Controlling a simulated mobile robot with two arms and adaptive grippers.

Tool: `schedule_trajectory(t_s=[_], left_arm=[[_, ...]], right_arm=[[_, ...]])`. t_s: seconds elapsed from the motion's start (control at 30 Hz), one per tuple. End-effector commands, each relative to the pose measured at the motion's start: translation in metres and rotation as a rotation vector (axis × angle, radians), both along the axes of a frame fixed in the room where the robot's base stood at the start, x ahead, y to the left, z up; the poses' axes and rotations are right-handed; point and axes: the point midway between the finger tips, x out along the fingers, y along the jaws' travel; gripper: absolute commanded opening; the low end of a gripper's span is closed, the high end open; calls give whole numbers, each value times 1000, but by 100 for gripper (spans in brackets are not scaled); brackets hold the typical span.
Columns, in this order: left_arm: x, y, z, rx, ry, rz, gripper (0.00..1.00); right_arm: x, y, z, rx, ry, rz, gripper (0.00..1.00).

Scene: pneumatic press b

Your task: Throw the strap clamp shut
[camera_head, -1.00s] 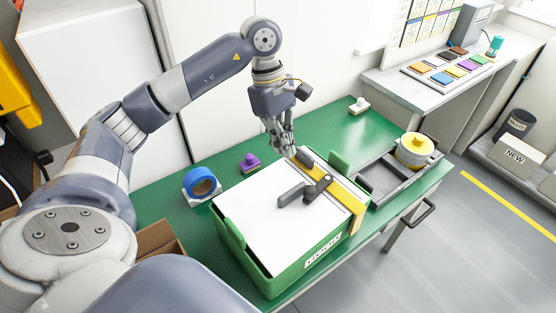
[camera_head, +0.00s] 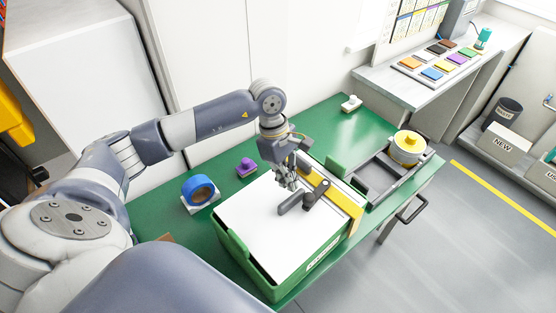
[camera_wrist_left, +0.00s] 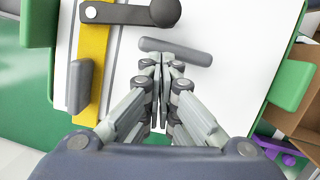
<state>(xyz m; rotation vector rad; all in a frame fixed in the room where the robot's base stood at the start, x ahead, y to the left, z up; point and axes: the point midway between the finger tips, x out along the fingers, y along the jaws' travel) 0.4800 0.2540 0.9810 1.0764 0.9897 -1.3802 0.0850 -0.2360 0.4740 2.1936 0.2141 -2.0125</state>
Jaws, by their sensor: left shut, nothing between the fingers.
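The strap clamp has a yellow strap (camera_head: 345,203) across the right part of a white-topped green crate (camera_head: 240,252). Its dark lever (camera_head: 318,188) carries a grey handle bar (camera_head: 292,204), which lies over the white top to the left of the strap. In the left wrist view the grey handle bar (camera_wrist_left: 180,50) is just beyond my fingertips, and the dark lever (camera_wrist_left: 140,13) crosses the yellow strap (camera_wrist_left: 92,70). My left gripper (camera_head: 291,187) is shut and empty beside the handle bar; I cannot tell whether it touches. My right gripper is not in view.
A blue tape roll (camera_head: 199,189) and a purple knob (camera_head: 245,167) sit left of the crate on the green table (camera_head: 330,125). A grey tray (camera_head: 376,182) and a yellow round part (camera_head: 408,148) are to the right. Green tabs (camera_head: 335,165) rise at the crate's edges.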

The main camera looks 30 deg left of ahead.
Motion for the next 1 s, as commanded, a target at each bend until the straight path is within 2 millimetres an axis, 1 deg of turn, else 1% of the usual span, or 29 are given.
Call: schedule_trajectory(t_s=[0.03,0.13,0.3,0.53,0.63,0.83,1.0], left_arm=[[-1,-6,3,0,4,-2,0],[-2,-13,1,1,4,0,0],[-2,-17,-1,2,4,1,0],[-2,-17,-1,2,3,1,0],[-3,-18,-2,2,2,0,0],[-8,-27,-4,1,1,0,0],[-9,-28,-1,1,3,1,0]], right_arm=[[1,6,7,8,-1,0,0],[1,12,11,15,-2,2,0],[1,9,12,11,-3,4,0],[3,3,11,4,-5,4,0],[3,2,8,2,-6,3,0],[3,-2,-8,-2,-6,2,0],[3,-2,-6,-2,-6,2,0]])
